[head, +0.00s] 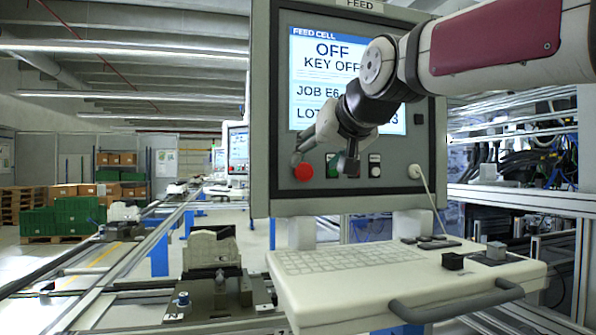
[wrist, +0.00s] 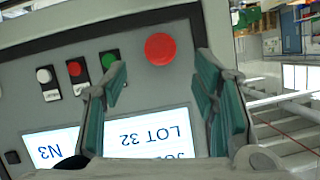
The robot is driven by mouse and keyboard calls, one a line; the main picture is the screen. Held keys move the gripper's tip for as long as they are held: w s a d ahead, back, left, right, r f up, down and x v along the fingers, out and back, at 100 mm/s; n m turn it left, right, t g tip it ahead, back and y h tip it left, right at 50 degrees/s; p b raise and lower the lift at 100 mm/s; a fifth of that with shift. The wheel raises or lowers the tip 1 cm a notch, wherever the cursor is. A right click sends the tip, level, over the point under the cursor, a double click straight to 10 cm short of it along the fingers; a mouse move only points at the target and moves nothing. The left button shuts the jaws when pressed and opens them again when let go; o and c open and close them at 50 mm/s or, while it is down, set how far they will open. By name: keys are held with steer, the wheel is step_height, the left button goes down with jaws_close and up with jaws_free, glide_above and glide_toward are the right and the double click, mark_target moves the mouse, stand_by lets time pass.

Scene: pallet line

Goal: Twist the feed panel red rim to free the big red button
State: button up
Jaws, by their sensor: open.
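The feed panel (head: 263,150) is a grey box with a lit screen reading "FEED CELL OFF KEY OFF". The big red button (head: 303,173) sits at the panel's lower left in the head view. In the wrist view the big red button (wrist: 160,49) is round and lies between and beyond the fingertips, with the panel upside down. A separate rim cannot be told from the button. My gripper (head: 325,160) is open in front of the panel, close to the button's right. In the wrist view my gripper (wrist: 160,75) has two teal-padded fingers apart, with nothing between them.
A green button (wrist: 109,58), a small red one (wrist: 75,69) and a white one (wrist: 44,75) sit beside the big button. A keyboard shelf (head: 350,258) with a handle juts out below the panel. A conveyor rail (head: 100,262) runs at left.

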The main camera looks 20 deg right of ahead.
mark_target(306, 170)
steer(key=shift+b+x, duration=0.3)
steer(key=shift+x, duration=2.9)
steer(key=c, duration=1.2)
